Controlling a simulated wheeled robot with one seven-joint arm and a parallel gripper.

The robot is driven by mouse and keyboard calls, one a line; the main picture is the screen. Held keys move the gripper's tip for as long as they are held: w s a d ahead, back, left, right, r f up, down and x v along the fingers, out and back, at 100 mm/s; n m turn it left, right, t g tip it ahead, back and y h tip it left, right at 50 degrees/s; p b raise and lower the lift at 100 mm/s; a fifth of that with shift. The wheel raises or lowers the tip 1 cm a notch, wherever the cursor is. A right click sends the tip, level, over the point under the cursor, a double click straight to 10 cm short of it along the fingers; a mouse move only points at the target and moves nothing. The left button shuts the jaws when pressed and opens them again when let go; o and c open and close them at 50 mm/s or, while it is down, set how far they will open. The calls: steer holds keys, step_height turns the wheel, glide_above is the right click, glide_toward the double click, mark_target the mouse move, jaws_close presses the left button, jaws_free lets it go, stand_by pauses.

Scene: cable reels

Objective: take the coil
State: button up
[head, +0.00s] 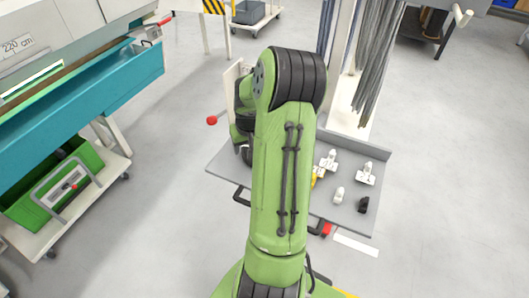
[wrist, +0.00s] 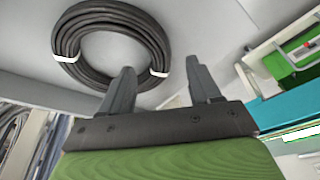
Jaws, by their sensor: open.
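The coil (wrist: 68,38) is a ring of black cable bound with white ties. It shows at the upper left of the wrist view, against a pale grey surface. The right finger stands to the right of the coil. In the head view my green arm blocks the middle, and neither the coil nor my fingertips can be made out.
In the head view, a grey cart top (head: 225,165) bears several small white fittings (head: 366,173) and a black one (head: 363,205). Grey cables (head: 378,60) hang behind it. A teal machine (head: 90,95) and a green bin (head: 40,205) stand left. The floor at right is clear.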

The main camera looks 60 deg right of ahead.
steer(key=b+x, duration=0.1)
steer(key=x, duration=0.3)
steer(key=shift+f, duration=0.35)
steer(key=shift+r, duration=0.1)
steer(key=shift+c, duration=0.3)
jaws_close()
